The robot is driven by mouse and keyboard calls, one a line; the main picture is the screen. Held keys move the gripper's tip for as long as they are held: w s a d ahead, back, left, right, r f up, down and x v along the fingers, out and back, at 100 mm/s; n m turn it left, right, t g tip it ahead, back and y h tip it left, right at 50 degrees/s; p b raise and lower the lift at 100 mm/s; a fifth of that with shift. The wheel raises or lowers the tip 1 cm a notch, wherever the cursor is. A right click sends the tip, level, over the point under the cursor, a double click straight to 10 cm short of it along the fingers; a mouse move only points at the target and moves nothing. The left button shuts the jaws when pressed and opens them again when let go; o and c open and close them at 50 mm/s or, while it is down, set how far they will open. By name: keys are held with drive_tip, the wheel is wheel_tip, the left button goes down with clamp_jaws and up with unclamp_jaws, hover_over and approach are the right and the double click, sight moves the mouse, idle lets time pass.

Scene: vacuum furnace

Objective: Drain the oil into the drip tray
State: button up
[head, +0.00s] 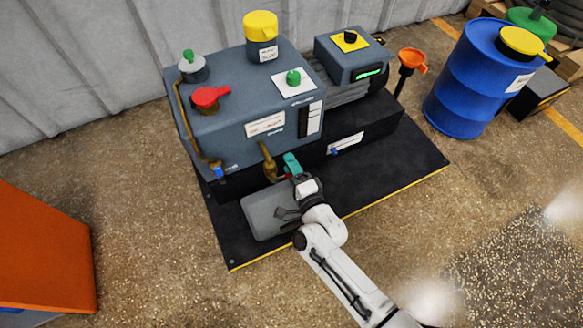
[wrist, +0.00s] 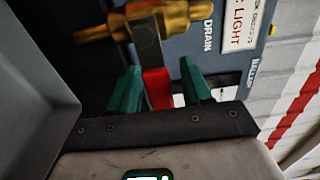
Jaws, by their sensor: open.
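The brass drain valve (head: 268,160) sticks out low on the front of the grey-blue pump housing (head: 245,105). In the wrist view the brass valve (wrist: 160,18) is beside the word DRAIN, with a red handle (wrist: 158,88) on a dark lever. My gripper (head: 288,170) is at the valve; in the wrist view my gripper (wrist: 160,82) is open, its teal fingers on either side of the red handle. Gaps show beside the handle; contact is not clear. The grey drip tray (head: 262,228) lies on the black mat below the valve, partly hidden by my arm.
The black mat (head: 390,175) has a yellow front edge. A red knob (head: 210,97), green knob (head: 293,78) and yellow-capped filler (head: 261,38) top the pump. An orange funnel (head: 411,62) and blue drum (head: 475,80) stand right; an orange cabinet (head: 45,250) stands left.

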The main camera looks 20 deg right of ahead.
clamp_jaws()
idle(0.4)
